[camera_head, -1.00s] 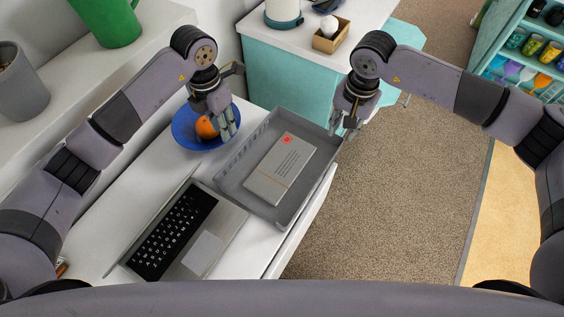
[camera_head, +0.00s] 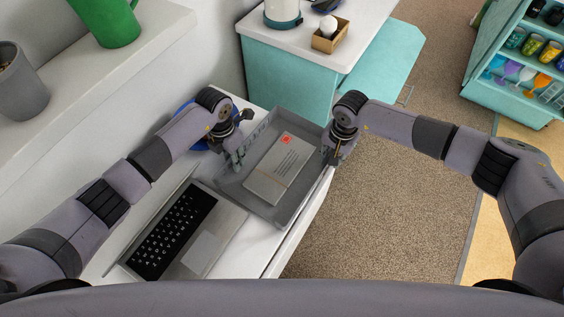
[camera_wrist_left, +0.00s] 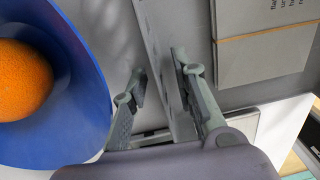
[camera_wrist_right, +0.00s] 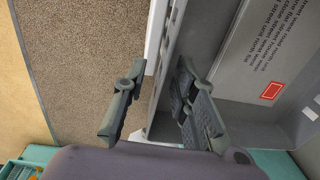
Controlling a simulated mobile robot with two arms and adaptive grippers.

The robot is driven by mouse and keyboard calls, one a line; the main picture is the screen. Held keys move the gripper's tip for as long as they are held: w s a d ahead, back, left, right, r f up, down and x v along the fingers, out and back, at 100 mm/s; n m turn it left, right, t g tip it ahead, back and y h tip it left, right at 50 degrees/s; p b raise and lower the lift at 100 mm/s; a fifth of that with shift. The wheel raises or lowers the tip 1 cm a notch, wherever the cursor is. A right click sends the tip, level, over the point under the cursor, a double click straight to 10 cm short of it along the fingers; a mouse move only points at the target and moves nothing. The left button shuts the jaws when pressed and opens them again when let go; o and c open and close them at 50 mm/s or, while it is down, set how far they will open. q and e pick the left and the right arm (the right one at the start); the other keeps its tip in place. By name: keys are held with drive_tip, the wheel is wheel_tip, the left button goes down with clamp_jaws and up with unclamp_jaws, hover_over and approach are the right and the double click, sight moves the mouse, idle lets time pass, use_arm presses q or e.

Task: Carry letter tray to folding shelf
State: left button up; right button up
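The grey letter tray (camera_head: 287,212) lies on the white surface and holds a bundle of grey envelopes (camera_head: 281,168) with a band and a red mark. My left gripper (camera_head: 238,163) is at the tray's left wall. In the left wrist view its fingers (camera_wrist_left: 160,72) are open, one on each side of that wall (camera_wrist_left: 152,28). My right gripper (camera_head: 333,158) is at the tray's right wall. In the right wrist view its fingers (camera_wrist_right: 160,68) are open and straddle that wall. The folding shelf (camera_head: 385,65) is a teal flap beside the teal cabinet, raised flat.
A laptop (camera_head: 205,250) sits close in front of the tray. A blue bowl (camera_wrist_left: 62,120) with an orange (camera_wrist_left: 22,80) stands just left of my left gripper. A small box (camera_head: 329,42) stands on the cabinet top. The shelf's visible top is bare. Carpet (camera_head: 400,190) lies open to the right.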

use_arm(q)
clamp_jaws()
use_arm(e)
clamp_jaws()
idle(0.6)
